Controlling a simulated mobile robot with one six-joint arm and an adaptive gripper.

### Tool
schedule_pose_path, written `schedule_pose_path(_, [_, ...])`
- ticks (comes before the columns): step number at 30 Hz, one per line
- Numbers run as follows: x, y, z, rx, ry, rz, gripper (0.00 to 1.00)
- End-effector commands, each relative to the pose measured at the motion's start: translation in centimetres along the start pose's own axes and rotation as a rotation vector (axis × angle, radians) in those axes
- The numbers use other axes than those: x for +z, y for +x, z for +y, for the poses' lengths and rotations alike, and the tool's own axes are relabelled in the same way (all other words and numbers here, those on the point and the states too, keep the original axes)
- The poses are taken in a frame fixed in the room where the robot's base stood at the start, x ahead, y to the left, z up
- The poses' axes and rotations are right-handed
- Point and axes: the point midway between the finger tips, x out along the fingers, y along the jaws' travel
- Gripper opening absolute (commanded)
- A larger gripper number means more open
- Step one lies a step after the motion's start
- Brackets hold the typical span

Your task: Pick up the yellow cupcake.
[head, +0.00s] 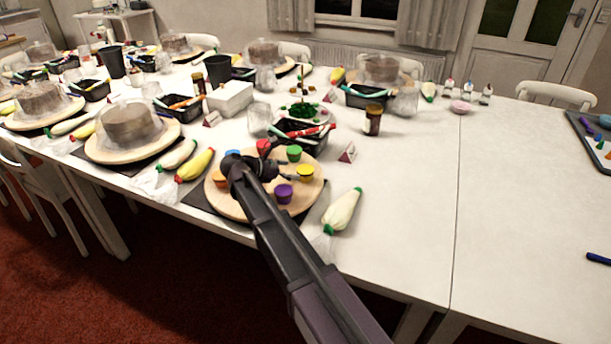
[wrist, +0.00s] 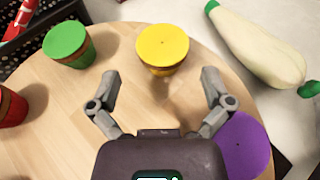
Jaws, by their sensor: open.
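The yellow cupcake (head: 305,173) stands on a round wooden turntable (head: 232,208), right of my gripper in the head view. In the wrist view, the yellow cupcake (wrist: 162,48) is upright, ahead of the gap between my fingers. My gripper (wrist: 160,88) is open and empty, its fingertips apart from the cupcake. In the head view my gripper (head: 262,168) is over the turntable and hides part of it. A green cupcake (wrist: 70,45) stands to the left, and a purple cupcake (wrist: 243,146) is close beside my right finger.
A red cupcake (wrist: 10,106) is at the left of the wrist view. A white piping bag with a green cap (head: 342,210) lies right of the turntable. A black tray (head: 300,137) with tools stands behind it. The table's right side (head: 400,220) is mostly clear.

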Motion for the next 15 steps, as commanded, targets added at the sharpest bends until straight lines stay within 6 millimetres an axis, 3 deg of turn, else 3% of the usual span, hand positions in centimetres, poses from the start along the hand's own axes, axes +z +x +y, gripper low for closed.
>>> schedule_pose_path(7, [-0.2, 0.8, -0.1, 0.0, 0.0, 0.0, 1.0])
schedule_pose_path(15, [-0.3, 3.8, -0.4, 0.0, 0.0, 0.0, 1.0])
